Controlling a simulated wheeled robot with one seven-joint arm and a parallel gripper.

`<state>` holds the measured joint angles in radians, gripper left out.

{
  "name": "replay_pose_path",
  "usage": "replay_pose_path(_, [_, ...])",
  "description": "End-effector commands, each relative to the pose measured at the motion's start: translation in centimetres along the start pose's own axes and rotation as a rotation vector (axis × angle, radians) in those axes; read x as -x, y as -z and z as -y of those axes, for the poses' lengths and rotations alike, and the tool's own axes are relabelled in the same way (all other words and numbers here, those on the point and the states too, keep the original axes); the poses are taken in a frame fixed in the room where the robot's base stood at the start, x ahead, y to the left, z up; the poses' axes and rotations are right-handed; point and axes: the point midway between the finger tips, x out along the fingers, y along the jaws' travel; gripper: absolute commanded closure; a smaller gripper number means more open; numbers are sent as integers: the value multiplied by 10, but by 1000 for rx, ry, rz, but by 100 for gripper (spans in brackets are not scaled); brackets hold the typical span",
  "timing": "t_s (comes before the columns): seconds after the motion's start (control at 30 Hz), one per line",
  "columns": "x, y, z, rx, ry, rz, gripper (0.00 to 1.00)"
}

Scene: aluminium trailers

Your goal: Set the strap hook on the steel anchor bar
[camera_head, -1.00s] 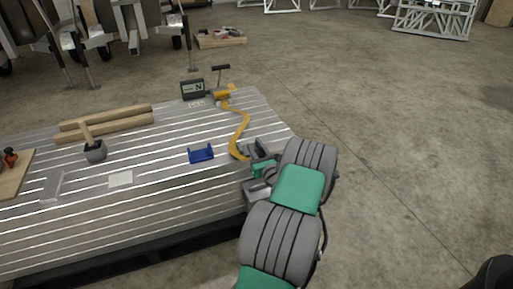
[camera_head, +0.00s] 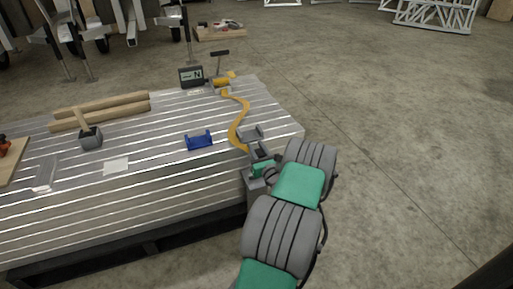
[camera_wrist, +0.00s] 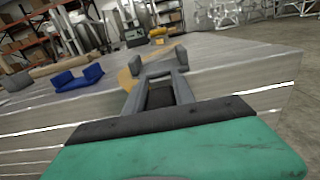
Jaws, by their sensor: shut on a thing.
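My gripper (camera_head: 257,147) is at the right end of the slatted aluminium bed, just above or against it. In the wrist view my gripper (camera_wrist: 158,72) reaches forward, shut on a grey piece that appears to be the strap hook (camera_wrist: 160,67). The hook's shape is hard to make out against the grey fingers. The orange strap (camera_head: 240,120) curves over the bed from a yellow ratchet (camera_head: 221,82) to the left side of my gripper; it also shows in the wrist view (camera_wrist: 125,78). I cannot clearly pick out the steel anchor bar, nor any contact with it.
A blue bracket (camera_head: 199,141) stands left of the strap. A grey block with a wooden handle (camera_head: 90,137), wooden beams (camera_head: 110,108) and a pale card (camera_head: 116,167) lie farther left. A display box (camera_head: 191,76) stands at the far edge. Concrete floor at right is clear.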

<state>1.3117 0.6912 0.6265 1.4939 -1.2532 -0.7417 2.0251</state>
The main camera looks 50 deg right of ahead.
Motion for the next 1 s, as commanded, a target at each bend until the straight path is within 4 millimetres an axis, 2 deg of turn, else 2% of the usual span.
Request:
replay_pose_path(0.6, [0,46,0,1,1,1,100])
replay_pose_path(1.0, [0,58,0,2,1,2,100])
